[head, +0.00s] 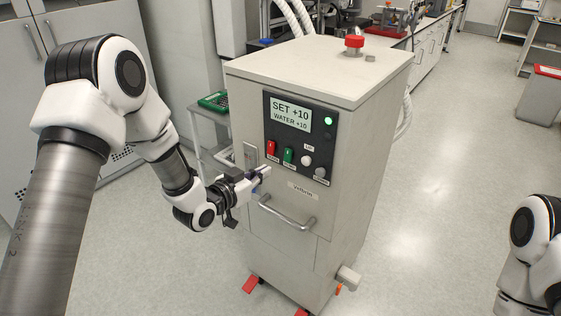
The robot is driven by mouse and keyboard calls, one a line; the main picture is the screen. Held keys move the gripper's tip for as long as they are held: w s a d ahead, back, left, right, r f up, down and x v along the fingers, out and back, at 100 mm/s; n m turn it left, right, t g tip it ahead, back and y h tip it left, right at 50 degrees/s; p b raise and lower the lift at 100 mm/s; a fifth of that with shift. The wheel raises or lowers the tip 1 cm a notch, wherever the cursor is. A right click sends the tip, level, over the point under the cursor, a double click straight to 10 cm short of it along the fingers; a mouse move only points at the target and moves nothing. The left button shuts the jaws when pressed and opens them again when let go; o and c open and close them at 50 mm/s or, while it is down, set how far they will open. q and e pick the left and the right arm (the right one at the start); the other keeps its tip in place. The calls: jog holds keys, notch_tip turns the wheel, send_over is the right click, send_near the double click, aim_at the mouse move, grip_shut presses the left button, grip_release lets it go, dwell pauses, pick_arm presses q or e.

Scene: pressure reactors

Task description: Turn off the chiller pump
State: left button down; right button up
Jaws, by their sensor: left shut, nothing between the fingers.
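The chiller (345,215) is a tall light-grey cabinet in the middle of the head view. Its dark control panel (277,131) has a display (290,115) reading "SET +10" and "WATER +10", and a lit green lamp (328,121). The small labels are unreadable. My left gripper (264,171) is shut and empty, just below the red switch, close to the cabinet front; contact is unclear. My right gripper is out of view.
A bar handle (288,214) crosses the chiller front below my left gripper. A red cap or button (354,41) is on top. A side cart (213,103) stands left of the chiller. Benches line the back.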

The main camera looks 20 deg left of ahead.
aim_at(286, 159)
pick_arm(q)
jog(key=p+x, duration=0.1)
jog(key=x, duration=0.7)
jog(key=shift+f, duration=0.1)
jog(key=t+b, duration=0.1)
jog(key=b, duration=0.3)
jog(key=f+t+h+b, duration=0.1)
jog(key=b, duration=0.2)
jog(key=shift+w+f+t+b, duration=0.1)
jog(key=shift+w+t+b, duration=0.2)
jog(key=shift+t+b, duration=0.1)
jog(key=shift+d, duration=0.1)
jog(key=shift+r, duration=0.3)
